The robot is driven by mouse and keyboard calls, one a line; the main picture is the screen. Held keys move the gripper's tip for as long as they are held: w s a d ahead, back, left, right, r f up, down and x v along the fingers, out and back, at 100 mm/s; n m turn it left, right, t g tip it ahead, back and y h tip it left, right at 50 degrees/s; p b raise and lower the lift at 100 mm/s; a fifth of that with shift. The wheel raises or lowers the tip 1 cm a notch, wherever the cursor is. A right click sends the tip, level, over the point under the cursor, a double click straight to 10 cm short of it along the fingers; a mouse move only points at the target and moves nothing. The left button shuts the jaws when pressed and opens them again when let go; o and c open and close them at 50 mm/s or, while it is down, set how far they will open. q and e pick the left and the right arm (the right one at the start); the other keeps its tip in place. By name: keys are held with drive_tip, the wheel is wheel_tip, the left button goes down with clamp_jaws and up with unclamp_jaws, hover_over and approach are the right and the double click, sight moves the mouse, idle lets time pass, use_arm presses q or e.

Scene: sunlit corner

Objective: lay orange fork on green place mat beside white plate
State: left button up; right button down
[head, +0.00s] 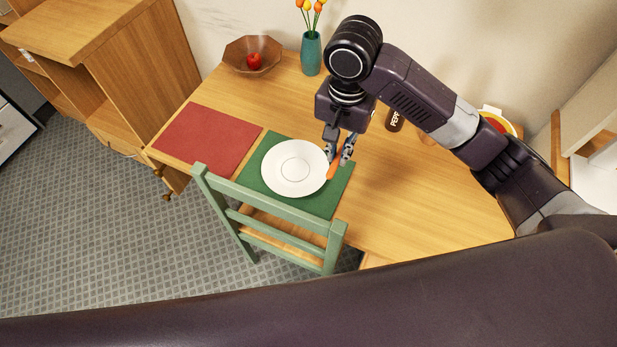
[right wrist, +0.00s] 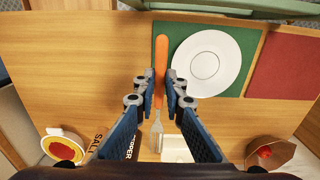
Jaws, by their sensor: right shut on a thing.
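The orange fork (right wrist: 161,58) is between the fingers of my right gripper (right wrist: 160,84), which is shut on it; the gripper also shows in the head view (head: 340,157). Its orange handle (head: 332,172) reaches over the right part of the green place mat (head: 340,190), beside the white plate (head: 295,168). In the right wrist view its metal tines point toward the bottom, over the wood. I cannot tell whether the fork touches the mat. The plate lies on the mat (right wrist: 235,88), apart from the fork in the right wrist view (right wrist: 206,64). My left gripper is out of view.
A red mat (head: 208,139) lies left on the wooden table (head: 400,195). A green chair (head: 275,208) stands at the front edge. A bowl with an apple (head: 252,56), a teal vase (head: 311,53) and a pepper container (head: 395,121) stand behind. The table's right front is clear.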

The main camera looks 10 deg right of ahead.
sight(332, 199)
wheel_tip(332, 199, down, 19)
drive_tip(key=shift+d+p, duration=0.1)
drive_tip(key=shift+p, duration=0.25)
drive_tip(key=shift+f, duration=0.1)
drive_tip(key=c, duration=2)
unclamp_jaws()
wheel_tip(332, 199, up, 12)
drive_tip(key=shift+r, duration=0.15)
